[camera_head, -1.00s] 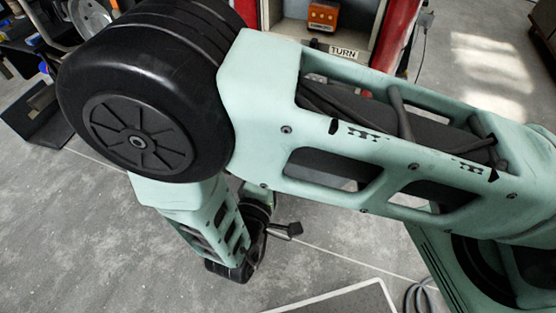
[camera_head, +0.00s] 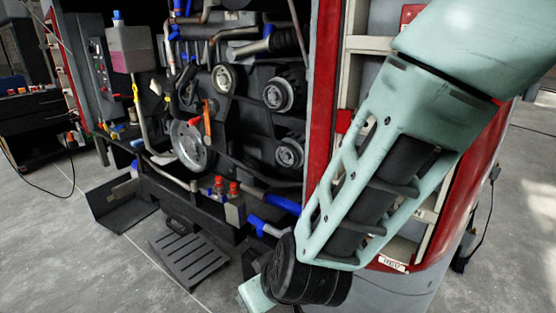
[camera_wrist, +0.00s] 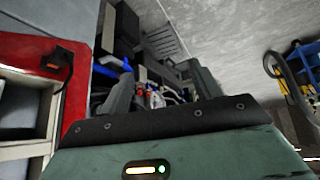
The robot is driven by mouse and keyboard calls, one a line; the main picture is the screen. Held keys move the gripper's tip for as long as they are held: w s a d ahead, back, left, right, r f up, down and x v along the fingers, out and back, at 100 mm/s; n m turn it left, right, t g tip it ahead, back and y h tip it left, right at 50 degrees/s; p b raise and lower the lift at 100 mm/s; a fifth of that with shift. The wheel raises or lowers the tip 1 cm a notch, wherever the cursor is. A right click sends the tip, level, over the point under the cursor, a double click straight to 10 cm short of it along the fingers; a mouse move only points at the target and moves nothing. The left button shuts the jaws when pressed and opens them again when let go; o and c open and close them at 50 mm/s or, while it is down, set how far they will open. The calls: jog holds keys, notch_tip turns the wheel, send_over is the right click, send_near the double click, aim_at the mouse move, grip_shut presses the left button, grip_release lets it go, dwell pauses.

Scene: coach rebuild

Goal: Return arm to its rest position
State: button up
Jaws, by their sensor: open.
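My gripper (camera_wrist: 162,88) shows in the wrist view, its two grey fingers standing apart with nothing held between them. Behind the gap, small red, white and blue parts are visible but too small to tell apart. In the head view my green arm reaches down from the upper right, in front of the red cabinet frame (camera_head: 322,85). The arm's black joint is at the bottom centre, and the gripper itself is not visible in that view.
An engine bay with pulleys (camera_head: 283,95) fills the centre of the head view. A slatted black panel (camera_head: 188,258) lies on the grey floor (camera_head: 110,285). A dark cabinet (camera_head: 32,115) stands at far left. A red-framed shelf (camera_wrist: 30,90) is close at left in the wrist view.

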jog(key=s+d+r+g+h, duration=0.1)
jog(key=s+d+r+g, duration=0.2)
jog(key=s+d+r, duration=0.2)
jog(key=s+d+r+g+h, duration=0.2)
jog(key=s+d+r, duration=0.3)
jog(key=s+d, duration=0.4)
jog(key=d+g, duration=0.1)
jog(key=d, duration=0.2)
jog(key=shift+p, duration=0.3)
